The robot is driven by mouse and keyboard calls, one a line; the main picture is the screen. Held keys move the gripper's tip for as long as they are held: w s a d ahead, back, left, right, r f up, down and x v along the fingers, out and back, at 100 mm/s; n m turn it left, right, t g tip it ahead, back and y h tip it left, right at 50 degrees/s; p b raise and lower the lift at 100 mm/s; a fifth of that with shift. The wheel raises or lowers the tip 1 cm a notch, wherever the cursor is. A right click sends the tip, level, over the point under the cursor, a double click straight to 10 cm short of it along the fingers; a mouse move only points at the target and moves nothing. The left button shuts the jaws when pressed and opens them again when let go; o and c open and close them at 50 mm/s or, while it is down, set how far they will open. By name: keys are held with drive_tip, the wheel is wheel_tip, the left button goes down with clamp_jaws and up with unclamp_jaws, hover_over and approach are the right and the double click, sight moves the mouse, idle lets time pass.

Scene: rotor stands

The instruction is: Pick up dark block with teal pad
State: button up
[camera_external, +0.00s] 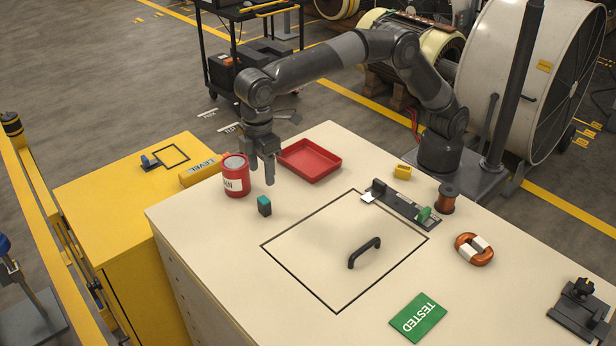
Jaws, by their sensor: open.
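The dark block with a teal pad (264,206) stands on the cream bench top, in front of the red can. Its teal face shows towards the upper right side and the rest is dark. My gripper (262,178) hangs pointing down above and behind the block, between the red can and the red tray. Its jaws are open and nothing shows between them. The gripper and the block are apart.
A red can (236,179) stands just left of my gripper, and a red tray (310,160) lies just right. A black handle (364,252) lies inside a black outlined square. A yellow cabinet (120,190) adjoins the bench. The bench around the block's front is clear.

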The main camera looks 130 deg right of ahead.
sight(264, 200)
wheel_tip(264, 200, down, 11)
drive_tip(key=shift+w+a, duration=0.1)
drive_tip(key=shift+a, duration=0.05)
idle(0.4)
drive_tip(key=shift+c, duration=0.2)
drive_tip(key=c, duration=1)
drive_tip(key=shift+r, duration=0.15)
